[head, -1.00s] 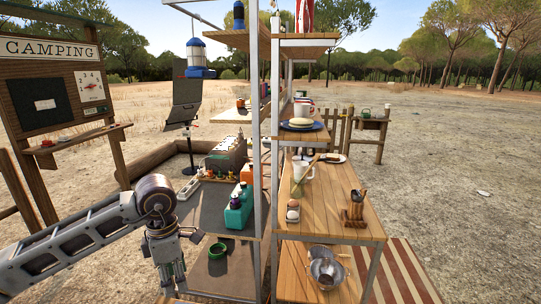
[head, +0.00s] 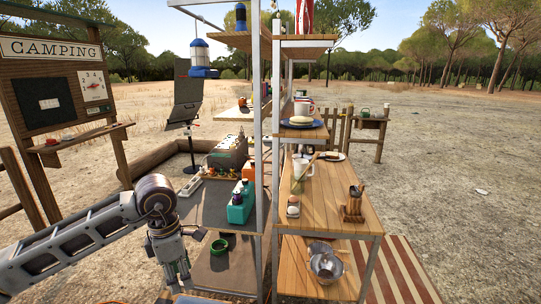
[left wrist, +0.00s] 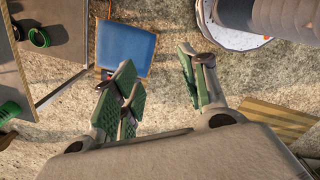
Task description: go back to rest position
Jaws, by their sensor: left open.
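My left gripper (head: 179,278) hangs at the lower left in the head view, fingers pointing down, in front of the shelf unit. In the left wrist view its green-padded fingers (left wrist: 155,95) stand apart with nothing between them. Below them are bare ground and a blue-topped stool or box (left wrist: 126,47). My right gripper is not in either view.
A grey-topped shelf (head: 205,211) with a teal box (head: 240,205) lies beyond my left gripper. A green ring (head: 219,246) sits on the shelf below. A wooden counter (head: 335,210) holds a utensil holder (head: 353,207) and mug. Metal bowls (head: 325,266) sit underneath.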

